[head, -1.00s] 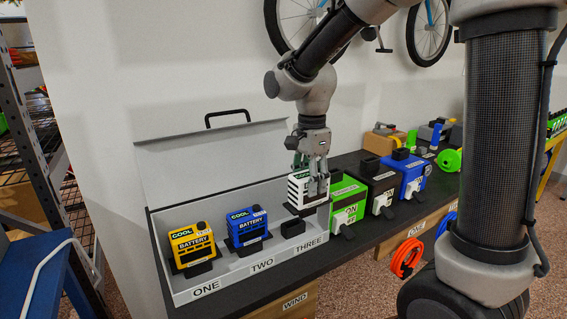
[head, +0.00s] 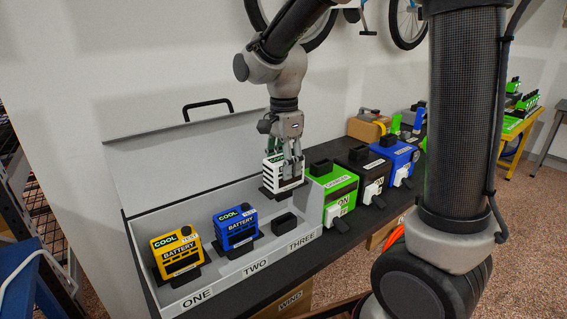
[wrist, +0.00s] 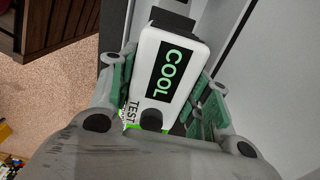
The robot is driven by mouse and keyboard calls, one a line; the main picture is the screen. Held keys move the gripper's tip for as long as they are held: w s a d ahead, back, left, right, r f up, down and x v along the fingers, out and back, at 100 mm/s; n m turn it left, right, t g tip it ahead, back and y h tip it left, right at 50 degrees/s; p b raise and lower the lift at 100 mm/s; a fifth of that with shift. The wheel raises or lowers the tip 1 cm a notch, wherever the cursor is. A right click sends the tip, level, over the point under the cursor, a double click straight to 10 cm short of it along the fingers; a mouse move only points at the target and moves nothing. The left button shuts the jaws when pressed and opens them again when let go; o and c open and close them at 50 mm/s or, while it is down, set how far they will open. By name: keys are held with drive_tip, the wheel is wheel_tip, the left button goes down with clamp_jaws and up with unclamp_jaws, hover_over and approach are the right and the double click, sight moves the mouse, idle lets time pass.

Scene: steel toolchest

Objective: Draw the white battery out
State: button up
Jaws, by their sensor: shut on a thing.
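The white battery (head: 270,179) is held in my gripper (head: 291,170), raised above the tray's THREE place with air under it. In the wrist view the battery's white top (wrist: 149,58) shows a COOL label and a TEST button, between the fingers of my gripper (wrist: 162,90), with green pads on both sides. My gripper is shut on the battery. The black socket (head: 284,225) at THREE stands empty below. The yellow battery (head: 176,255) sits at ONE and the blue battery (head: 235,228) at TWO.
The open grey tray (head: 226,281) has its lid (head: 192,157) raised behind. A green machine (head: 332,186), a black one (head: 360,174) and a blue one (head: 396,157) stand right of the tray, close to the held battery. Bare floor lies at right.

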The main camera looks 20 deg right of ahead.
sight(284, 198)
drive_tip(key=shift+f, duration=2.9)
drive_tip(key=shift+f, duration=2.25)
drive_tip(key=o, duration=1.5)
wheel_tip(284, 198, up, 12)
drive_tip(key=shift+f, duration=0.1)
